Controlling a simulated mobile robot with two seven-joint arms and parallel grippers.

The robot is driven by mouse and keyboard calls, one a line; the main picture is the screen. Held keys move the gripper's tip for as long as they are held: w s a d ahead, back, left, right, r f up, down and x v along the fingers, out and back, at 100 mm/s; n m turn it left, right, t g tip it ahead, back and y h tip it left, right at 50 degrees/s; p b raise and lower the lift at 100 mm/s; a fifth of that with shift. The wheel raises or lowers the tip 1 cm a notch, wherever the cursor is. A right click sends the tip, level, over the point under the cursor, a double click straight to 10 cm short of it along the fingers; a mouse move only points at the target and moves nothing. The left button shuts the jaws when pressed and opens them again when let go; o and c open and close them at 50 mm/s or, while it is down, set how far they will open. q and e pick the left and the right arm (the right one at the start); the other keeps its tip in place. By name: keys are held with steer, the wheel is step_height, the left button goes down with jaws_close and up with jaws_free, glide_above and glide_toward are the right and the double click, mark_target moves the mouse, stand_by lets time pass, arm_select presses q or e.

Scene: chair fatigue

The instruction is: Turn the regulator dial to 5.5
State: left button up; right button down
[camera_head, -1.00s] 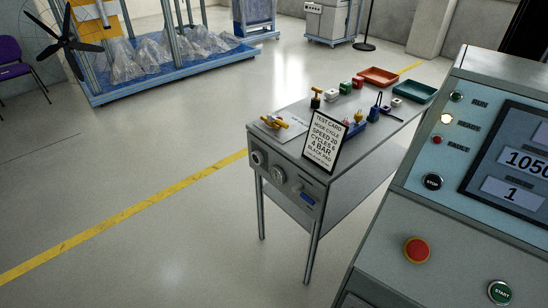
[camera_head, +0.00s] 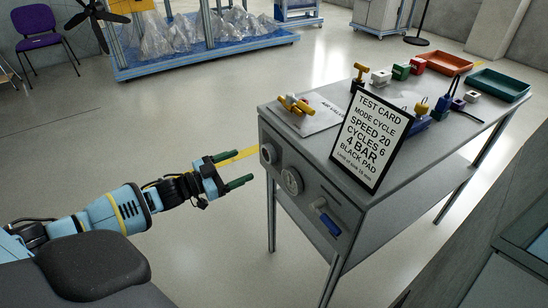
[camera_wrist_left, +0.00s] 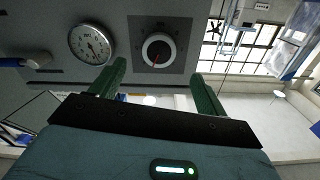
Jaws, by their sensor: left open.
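The regulator dial (camera_head: 268,153) is a round knob on the front panel of the grey bench, near its left corner. In the left wrist view the dial (camera_wrist_left: 158,50) has a dark centre, a pale ring and a red mark; its scale is too small to read. A round pressure gauge (camera_head: 291,181) sits beside it, and also shows in the left wrist view (camera_wrist_left: 91,43); its reading is unclear. My left gripper (camera_head: 240,167) is open and empty, with green fingers pointing at the panel. It is just short of the dial, apart from it. My right gripper is out of view.
A blue-handled valve (camera_head: 327,221) is on the same panel. A test card (camera_head: 372,135) reading 4 BAR stands on the bench top (camera_head: 310,150), with small coloured parts, an orange tray (camera_head: 447,65) and a green tray (camera_head: 499,84) behind. Floor left of the bench is clear.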

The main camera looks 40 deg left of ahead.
mark_target(265, 155)
arm_select(q)
steer(key=shift+b+x, duration=0.7)
steer(key=shift+x, duration=3.1)
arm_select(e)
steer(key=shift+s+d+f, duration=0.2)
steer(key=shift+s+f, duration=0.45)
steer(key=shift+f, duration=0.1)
arm_select(q)
steer(key=shift+c, duration=0.2)
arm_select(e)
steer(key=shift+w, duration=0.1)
arm_select(q)
steer(key=c, duration=0.9)
